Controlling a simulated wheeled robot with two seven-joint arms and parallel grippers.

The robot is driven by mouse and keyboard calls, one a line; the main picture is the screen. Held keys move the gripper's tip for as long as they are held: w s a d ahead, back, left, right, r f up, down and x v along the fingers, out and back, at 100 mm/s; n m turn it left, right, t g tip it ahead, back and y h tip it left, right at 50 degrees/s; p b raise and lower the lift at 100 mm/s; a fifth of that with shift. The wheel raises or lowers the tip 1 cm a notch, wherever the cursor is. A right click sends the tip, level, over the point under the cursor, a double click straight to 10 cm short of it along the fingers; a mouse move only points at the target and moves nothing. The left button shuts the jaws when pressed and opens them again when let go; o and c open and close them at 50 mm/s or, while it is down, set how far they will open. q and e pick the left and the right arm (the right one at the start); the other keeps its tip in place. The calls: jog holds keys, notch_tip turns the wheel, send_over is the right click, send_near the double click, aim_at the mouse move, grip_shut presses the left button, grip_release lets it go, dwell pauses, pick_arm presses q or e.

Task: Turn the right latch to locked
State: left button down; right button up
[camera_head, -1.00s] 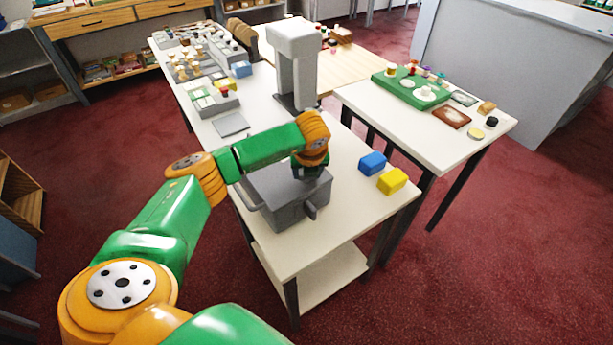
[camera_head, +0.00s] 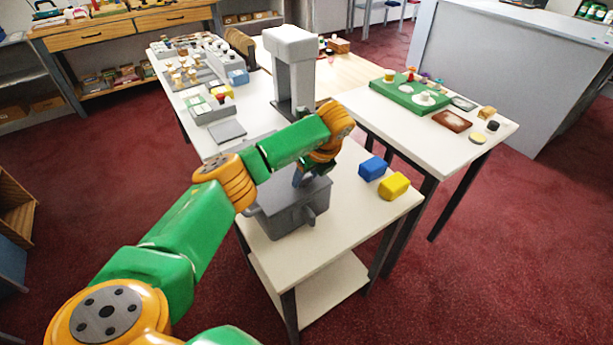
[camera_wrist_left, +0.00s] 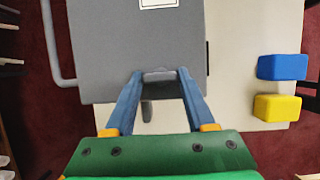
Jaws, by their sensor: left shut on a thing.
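The grey box (camera_head: 280,218) stands on the near end of the white table. A small dark lever, which looks like a latch (camera_head: 310,216), sticks out of its near right face; it also shows below the box edge in the left wrist view (camera_wrist_left: 147,112). I cannot tell its setting. My left gripper (camera_head: 299,180) is over the box's top near that face. In the left wrist view its blue fingers (camera_wrist_left: 160,76) are shut on a small grey tab (camera_wrist_left: 159,77) at the lid's edge. The arm hides part of the lid. My right gripper is out of view.
A blue block (camera_head: 372,168) and a yellow block (camera_head: 394,186) lie right of the box. A bent side handle (camera_wrist_left: 59,55) juts from its left. A tall grey stand (camera_head: 293,75) rises behind it. A side table with a green board (camera_head: 405,98) stands right.

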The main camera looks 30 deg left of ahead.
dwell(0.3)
pick_arm(q)
jog(key=shift+c, duration=1.2)
grip_release()
jog(key=shift+d+r, duration=0.1)
jog(key=shift+r, duration=0.1)
jog(key=b+v, duration=0.1)
jog(key=v, duration=0.5)
jog(key=shift+r+b, duration=0.3)
jog(key=shift+r, duration=0.05)
jog(key=shift+d, duration=0.1)
